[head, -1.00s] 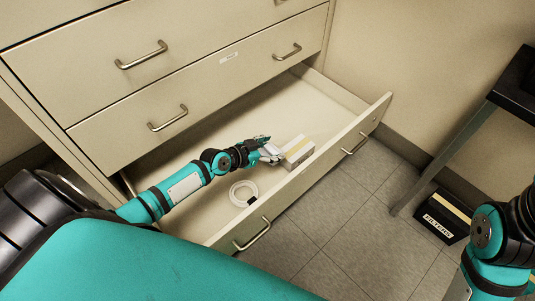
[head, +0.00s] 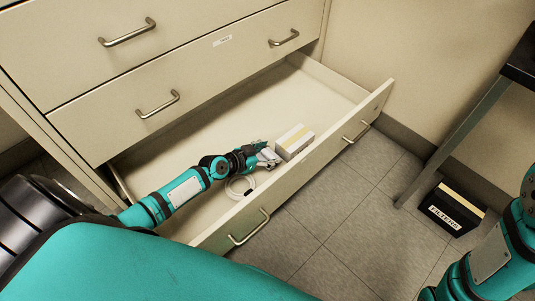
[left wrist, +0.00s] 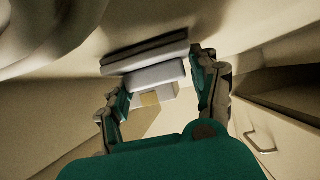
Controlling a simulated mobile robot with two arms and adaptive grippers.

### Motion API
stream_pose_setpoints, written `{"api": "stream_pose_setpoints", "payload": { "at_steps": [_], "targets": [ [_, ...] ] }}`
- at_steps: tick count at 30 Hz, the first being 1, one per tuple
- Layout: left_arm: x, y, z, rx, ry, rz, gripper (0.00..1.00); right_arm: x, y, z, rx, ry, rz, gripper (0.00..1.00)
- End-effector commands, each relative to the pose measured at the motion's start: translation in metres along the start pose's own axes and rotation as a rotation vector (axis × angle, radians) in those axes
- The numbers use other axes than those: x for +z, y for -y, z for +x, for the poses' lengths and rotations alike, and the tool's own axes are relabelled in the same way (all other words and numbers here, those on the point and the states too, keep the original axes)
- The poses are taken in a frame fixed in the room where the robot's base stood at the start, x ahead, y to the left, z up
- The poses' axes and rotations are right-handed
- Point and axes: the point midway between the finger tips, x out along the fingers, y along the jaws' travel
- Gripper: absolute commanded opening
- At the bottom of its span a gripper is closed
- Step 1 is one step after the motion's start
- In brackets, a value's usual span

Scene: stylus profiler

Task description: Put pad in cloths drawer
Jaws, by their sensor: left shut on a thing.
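My left gripper (head: 266,155) is inside the open bottom drawer (head: 345,98), near its front panel. In the left wrist view, its two fingers (left wrist: 160,92) stand on either side of a light grey block (left wrist: 155,75), which looks like the pad. A darker grey strip (left wrist: 145,54) lies just beyond the block; I cannot tell if it is part of it. In the head view the held thing is small and mostly hidden by the fingers. My right gripper is out of view; only right arm links show at lower right.
The drawer's back is clear. A box marked FILTERS (head: 452,210) stands on the floor by a dark table (head: 521,58).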

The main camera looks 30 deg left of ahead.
Motion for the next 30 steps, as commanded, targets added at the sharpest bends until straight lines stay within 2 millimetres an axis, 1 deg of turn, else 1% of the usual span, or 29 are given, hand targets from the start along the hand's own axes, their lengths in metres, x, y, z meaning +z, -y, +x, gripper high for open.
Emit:
{"api": "stream_pose_setpoints", "payload": {
  "at_steps": [2, 3, 8, 9, 16, 20, 21, 23, 25, 30],
  "targets": [
    [0.003, 0.0, 0.002, 0.0, 0.0, 0.001, 0.04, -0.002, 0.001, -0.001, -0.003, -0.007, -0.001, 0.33],
    [0.003, 0.0, 0.001, 0.0, 0.0, 0.001, 0.65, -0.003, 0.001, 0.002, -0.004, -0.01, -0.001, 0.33],
    [0.002, 0.0, 0.001, 0.0, 0.001, 0.0, 0.86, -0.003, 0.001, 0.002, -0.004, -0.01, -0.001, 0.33],
    [0.002, 0.0, 0.001, 0.0, 0.001, 0.0, 0.87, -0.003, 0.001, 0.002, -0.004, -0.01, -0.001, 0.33],
    [0.002, 0.0, 0.001, 0.0, 0.001, 0.0, 0.87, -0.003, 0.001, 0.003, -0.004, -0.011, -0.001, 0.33],
    [-0.003, 0.0, -0.003, 0.0, 0.001, 0.0, 0.87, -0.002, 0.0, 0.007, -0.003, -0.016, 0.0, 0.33],
    [-0.001, 0.0, -0.009, 0.0, 0.003, 0.001, 0.87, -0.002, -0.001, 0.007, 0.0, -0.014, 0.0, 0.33],
    [-0.002, 0.001, -0.02, -0.001, 0.003, 0.001, 0.87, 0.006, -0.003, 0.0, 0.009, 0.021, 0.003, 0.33],
    [-0.003, 0.0, -0.035, 0.001, 0.004, 0.003, 0.87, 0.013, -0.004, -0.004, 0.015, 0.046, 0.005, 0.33],
    [-0.002, 0.0, -0.073, 0.001, 0.005, 0.004, 0.87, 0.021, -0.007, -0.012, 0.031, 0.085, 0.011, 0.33]
  ]
}}
